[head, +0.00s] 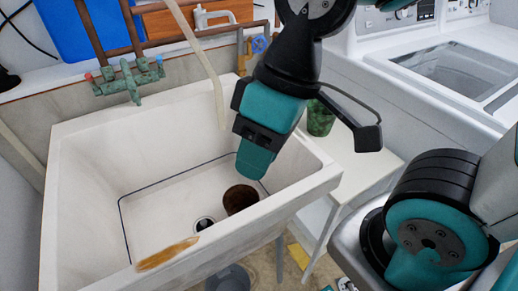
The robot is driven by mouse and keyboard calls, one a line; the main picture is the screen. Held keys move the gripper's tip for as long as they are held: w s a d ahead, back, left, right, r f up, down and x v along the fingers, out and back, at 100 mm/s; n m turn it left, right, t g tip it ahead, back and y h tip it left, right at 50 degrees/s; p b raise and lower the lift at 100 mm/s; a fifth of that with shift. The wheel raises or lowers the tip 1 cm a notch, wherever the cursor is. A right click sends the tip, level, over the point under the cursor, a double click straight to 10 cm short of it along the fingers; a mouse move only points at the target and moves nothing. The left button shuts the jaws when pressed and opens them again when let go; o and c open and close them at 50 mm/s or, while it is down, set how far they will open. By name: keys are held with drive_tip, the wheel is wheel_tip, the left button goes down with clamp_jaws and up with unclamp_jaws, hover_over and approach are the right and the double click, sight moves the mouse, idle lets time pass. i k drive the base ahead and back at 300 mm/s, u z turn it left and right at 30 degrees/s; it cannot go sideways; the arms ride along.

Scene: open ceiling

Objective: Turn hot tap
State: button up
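The tap (128,82) is a weathered green fixture on the wall above the back left of the white sink (80,215). Its hot knob (89,77) is small and red, at the left end. The cold knob (159,60) is blue, at the right end. My gripper (254,165) points down over the right part of the sink, well to the right of the tap and apart from it. Its fingers overlap in this view, so their gap is hidden. I see nothing held in it.
A dark brown cup-like object (240,198) sits in the basin beside the drain (204,224). A pale hose (207,60) hangs into the sink between tap and gripper. A green pot (320,118) stands on a side table (362,172). White washing machines (440,75) stand at right.

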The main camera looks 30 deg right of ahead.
sight(98, 92)
drive_tip(key=z, duration=0.05)
drive_tip(key=k, duration=0.45)
drive_tip(key=u, duration=0.75)
drive_tip(key=i, duration=0.75)
drive_tip(key=u, duration=0.05)
